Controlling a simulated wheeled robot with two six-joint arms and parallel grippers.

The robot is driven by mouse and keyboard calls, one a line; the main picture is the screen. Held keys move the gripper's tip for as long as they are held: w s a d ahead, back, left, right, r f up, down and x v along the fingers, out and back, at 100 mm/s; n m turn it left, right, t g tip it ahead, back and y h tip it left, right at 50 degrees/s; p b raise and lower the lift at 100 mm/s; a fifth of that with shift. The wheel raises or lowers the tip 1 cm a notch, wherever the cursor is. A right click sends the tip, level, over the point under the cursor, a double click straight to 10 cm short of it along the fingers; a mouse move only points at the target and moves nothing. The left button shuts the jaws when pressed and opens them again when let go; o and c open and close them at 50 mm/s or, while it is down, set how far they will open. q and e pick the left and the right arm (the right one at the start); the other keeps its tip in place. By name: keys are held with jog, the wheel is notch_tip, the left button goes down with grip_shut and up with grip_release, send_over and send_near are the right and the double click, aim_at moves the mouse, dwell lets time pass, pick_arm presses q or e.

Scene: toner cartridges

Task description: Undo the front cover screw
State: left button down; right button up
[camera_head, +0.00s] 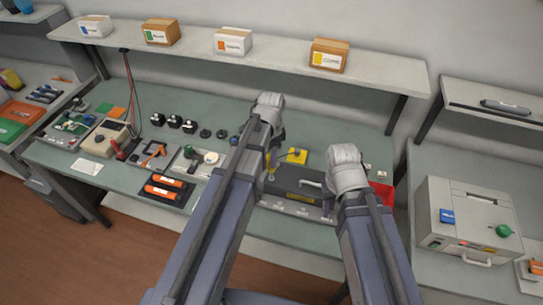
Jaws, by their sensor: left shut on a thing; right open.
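A dark grey unit (310,186) with a handle and a yellow label sits near the front of the green bench, between my two arms. My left gripper (271,163) is at its left end, mostly hidden by my own arm. It is shut on a slim tool with yellow parts (270,177), which looks like a screwdriver pointing down. I cannot tell whether its tip touches anything. My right gripper (347,187) is at the unit's right end, open, with its fingers largely hidden behind its wrist. The front cover screw cannot be made out.
A yellow block (297,156) stands behind the unit. A red bin (381,194) is right of my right gripper. Two orange-and-black cartridges (166,187) lie on a dark mat to the left. A white printer (468,218) stands on the right bench. Boxes line the shelf (280,65) above.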

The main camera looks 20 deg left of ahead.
pick_arm(q)
jog(key=n, duration=0.6)
jog(key=shift+n, duration=0.3)
jog(key=n, duration=0.7)
jog(key=n, duration=0.7)
jog(key=n, duration=0.7)
